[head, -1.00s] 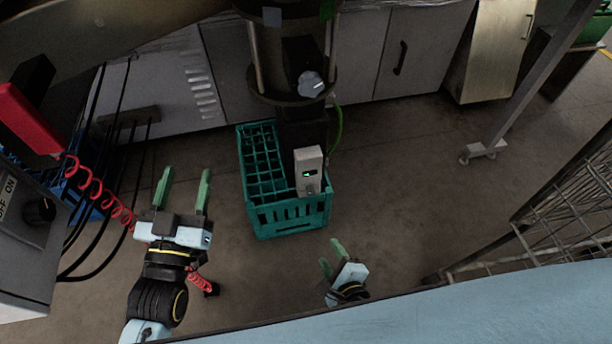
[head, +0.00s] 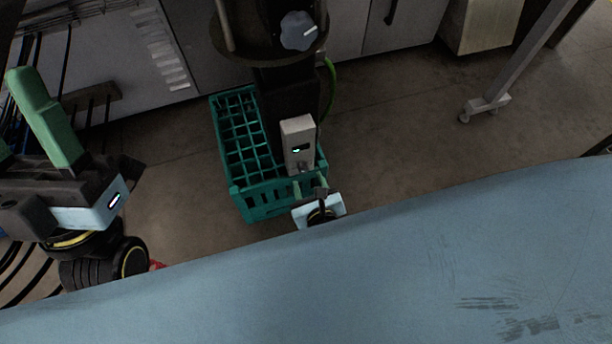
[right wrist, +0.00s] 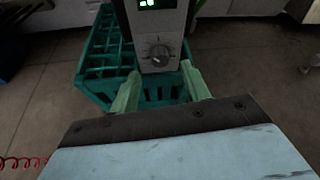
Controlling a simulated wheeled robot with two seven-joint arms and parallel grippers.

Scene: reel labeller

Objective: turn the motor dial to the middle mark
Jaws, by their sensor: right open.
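The motor dial (right wrist: 159,52) is a small dark round knob with tick marks around it, on the front of a grey control box (head: 297,140) with a lit green display. In the right wrist view the dial is just beyond the fingertips, between them. I cannot tell exactly where its pointer stands. My right gripper (head: 310,186) is open and empty, its green fingers just in front of the lower part of the box; it also shows in the right wrist view (right wrist: 160,75). My left gripper (head: 22,125) stands open at the left edge, partly cut off, away from the box.
A teal crate (head: 238,190) with compartments stands on the floor, under and beside the box. A larger grey knob (head: 298,31) with a white mark sits higher on the machine. A green cable (head: 331,90) hangs to the right.

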